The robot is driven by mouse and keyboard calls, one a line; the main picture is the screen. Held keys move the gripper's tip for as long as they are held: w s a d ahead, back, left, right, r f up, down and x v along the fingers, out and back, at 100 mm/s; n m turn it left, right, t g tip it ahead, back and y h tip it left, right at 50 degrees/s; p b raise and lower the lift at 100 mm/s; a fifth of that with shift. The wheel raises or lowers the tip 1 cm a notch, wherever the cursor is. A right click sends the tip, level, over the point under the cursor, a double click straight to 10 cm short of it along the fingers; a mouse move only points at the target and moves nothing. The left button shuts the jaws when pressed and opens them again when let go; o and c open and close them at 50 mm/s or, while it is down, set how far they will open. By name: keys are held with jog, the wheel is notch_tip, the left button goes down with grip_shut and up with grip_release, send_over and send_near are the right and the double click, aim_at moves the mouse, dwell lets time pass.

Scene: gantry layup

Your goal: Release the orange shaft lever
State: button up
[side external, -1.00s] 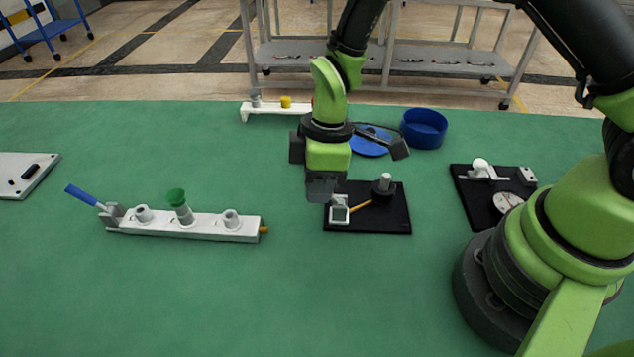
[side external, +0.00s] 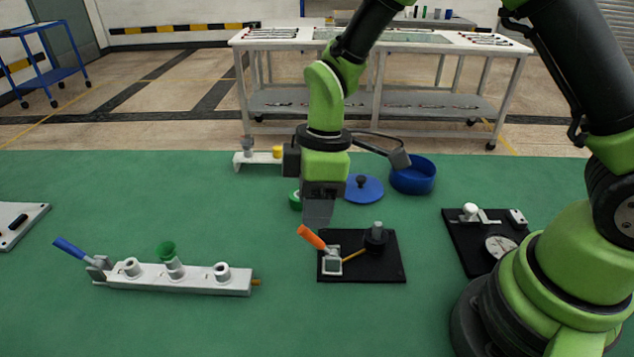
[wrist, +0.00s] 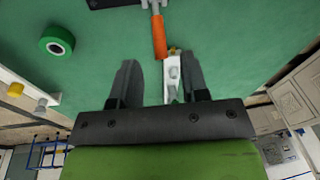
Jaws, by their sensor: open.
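The orange lever (side external: 312,238) rises from a grey bracket (side external: 331,264) on a black plate (side external: 385,270) and leans up to the left. A yellow shaft (side external: 353,255) runs from the bracket towards a dark round piece with a grey post. My gripper (side external: 318,218) is just above the lever's upper end. In the wrist view my gripper (wrist: 158,72) has its fingers wide apart, with nothing gripped. The orange lever (wrist: 159,38) lies ahead of the gap between the fingertips, its free end pointing towards them.
A white bar (side external: 200,283) with a blue lever and a green knob stands left. A black plate with a dial (side external: 500,247) is right. A blue bowl (side external: 414,176), blue lid (side external: 364,190) and green ring (wrist: 57,42) lie behind. Green mat between them is clear.

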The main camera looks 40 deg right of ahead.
jog(key=shift+d+r, duration=0.2)
jog(key=shift+r, duration=0.8)
jog(key=shift+d+r, duration=0.15)
jog(key=shift+r, duration=0.85)
jog(key=shift+r, duration=0.1)
jog(key=s+d+r+m+t, duration=0.3)
jog(key=s+r+m, duration=0.4)
jog(key=s+d+r+m+t, duration=0.4)
jog(key=s+r+m, duration=0.3)
jog(key=s+r, duration=0.1)
jog(key=shift+r+m, duration=0.15)
jog(key=shift+m, duration=0.25)
